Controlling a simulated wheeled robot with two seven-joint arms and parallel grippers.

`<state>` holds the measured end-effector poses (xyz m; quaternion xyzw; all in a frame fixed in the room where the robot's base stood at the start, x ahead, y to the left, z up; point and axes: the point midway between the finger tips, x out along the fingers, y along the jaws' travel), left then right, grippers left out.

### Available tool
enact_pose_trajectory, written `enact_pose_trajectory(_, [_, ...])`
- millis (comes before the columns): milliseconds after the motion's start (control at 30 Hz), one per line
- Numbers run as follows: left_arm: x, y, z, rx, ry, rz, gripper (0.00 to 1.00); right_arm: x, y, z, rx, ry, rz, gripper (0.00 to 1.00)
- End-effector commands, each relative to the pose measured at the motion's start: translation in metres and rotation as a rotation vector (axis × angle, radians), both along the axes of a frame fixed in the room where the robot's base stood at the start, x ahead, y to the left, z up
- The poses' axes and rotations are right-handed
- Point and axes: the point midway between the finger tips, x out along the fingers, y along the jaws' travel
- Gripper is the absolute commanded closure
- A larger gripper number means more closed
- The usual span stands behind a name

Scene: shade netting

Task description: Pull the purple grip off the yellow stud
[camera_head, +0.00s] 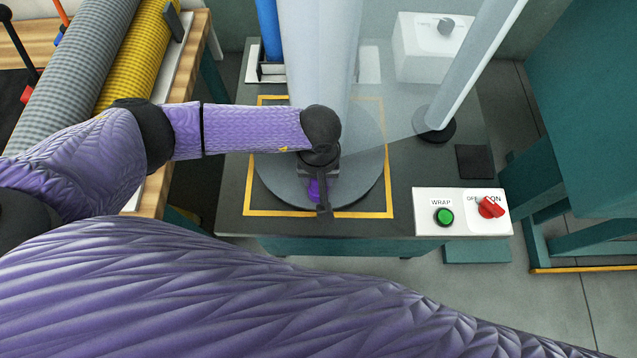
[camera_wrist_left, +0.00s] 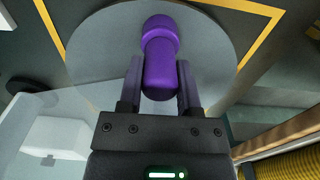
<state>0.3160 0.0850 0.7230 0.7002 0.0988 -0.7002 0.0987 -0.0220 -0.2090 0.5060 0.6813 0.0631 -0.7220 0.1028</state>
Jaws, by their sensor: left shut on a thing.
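The purple grip (camera_head: 314,187) shows in the head view over the front part of the round grey turntable (camera_head: 275,187), partly hidden by my left gripper (camera_head: 322,208). In the left wrist view the purple grip (camera_wrist_left: 160,62) is a short cylinder with a thicker end. There my left gripper (camera_wrist_left: 160,85) is shut on it, one finger on each side. I see no yellow stud in either view. My right gripper is not in view.
A tall, pale, see-through film column rises behind my wrist. A slanted post (camera_head: 470,70) stands to the right. A control panel (camera_head: 462,222) with a green button (camera_head: 443,217) and a red switch (camera_head: 491,207) sits front right. Netting rolls (camera_head: 75,75) lie on the left table.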

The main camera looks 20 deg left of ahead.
Motion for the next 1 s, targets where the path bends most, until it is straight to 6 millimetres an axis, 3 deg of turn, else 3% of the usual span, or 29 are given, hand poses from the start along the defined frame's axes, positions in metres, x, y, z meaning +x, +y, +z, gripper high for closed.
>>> enact_pose_trajectory(100, [0.0,0.0,0.0,0.0,0.0,0.0,1.0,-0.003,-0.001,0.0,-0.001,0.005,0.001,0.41])
enact_pose_trajectory(467, [0.0,0.0,0.001,-0.001,0.0,0.0,1.0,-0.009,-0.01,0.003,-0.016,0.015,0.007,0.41])
enact_pose_trajectory(1000, [0.0,0.0,0.015,-0.001,0.0,-0.001,1.0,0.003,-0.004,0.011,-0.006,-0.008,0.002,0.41])
